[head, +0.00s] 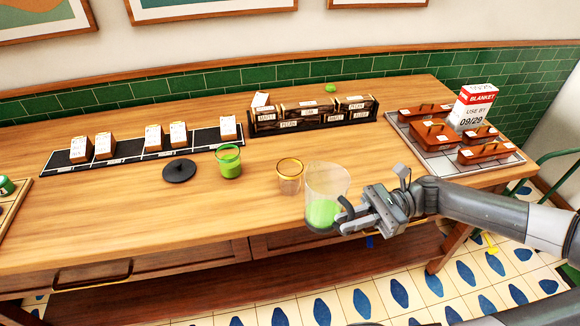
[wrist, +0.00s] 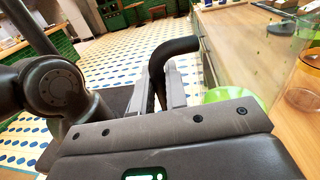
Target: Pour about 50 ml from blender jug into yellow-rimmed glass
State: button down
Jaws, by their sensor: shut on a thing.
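The clear blender jug (head: 328,182) holds bright green liquid low inside and stands about upright at the table's front edge. I cannot tell whether its base touches the wood. My gripper (head: 352,215) is shut on the jug's dark handle from the right. In the wrist view the gripper (wrist: 168,88) has its fingers on the curved black handle (wrist: 176,46), with the green contents of the jug (wrist: 228,96) beyond. The yellow-rimmed glass (head: 290,179) stands upright just left of the jug, apparently empty.
A green-rimmed glass (head: 229,163) with green contents and a black lid (head: 179,171) stand to the left. Behind are a rack of boxes (head: 312,121) and a row of labelled blocks (head: 154,138). The left front table is clear.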

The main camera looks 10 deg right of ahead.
jog(key=shift+f, duration=1.1)
jog(key=shift+w+r, duration=0.1)
